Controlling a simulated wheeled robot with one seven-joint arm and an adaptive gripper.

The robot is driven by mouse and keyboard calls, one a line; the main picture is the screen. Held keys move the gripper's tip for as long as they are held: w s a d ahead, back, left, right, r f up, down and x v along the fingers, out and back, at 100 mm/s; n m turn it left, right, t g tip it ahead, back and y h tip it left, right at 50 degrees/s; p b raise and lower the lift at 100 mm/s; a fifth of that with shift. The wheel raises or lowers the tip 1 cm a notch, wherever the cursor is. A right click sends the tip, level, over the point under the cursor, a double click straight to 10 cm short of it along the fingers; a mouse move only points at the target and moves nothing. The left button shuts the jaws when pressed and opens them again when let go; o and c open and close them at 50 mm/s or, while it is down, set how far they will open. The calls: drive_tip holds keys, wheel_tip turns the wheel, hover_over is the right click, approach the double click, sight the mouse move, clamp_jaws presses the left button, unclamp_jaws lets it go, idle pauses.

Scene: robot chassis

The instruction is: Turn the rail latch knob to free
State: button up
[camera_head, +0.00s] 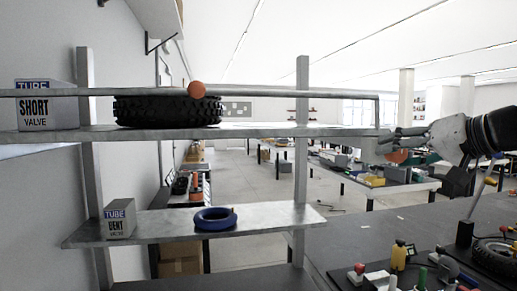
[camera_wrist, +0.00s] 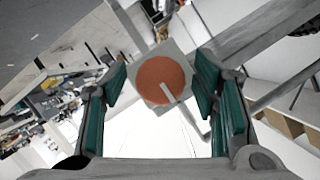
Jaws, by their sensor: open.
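The rail latch knob is a round orange disc (camera_wrist: 158,78) with a pale pointer bar on its lower right, in front of a square grey plate. In the wrist view it lies between the two green-padded fingers of my gripper (camera_wrist: 161,74), with a gap on each side. The fingers are open and hold nothing. In the head view my gripper (camera_head: 392,142) is at the right end of the shelf rail (camera_head: 270,93), and an orange part of the knob (camera_head: 398,156) shows just under the fingers; the rest is hidden. The pointer bar slants down to the right in the wrist view.
Tube boxes (camera_head: 46,106) and a blue ring (camera_head: 214,218) are on the shelves. A dark bench (camera_head: 350,240) with parts stands at the lower right.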

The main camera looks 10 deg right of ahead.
drive_tip(key=shift+w, duration=0.15)
drive_tip(key=c, duration=1.1)
drive_tip(key=shift+c, duration=0.3)
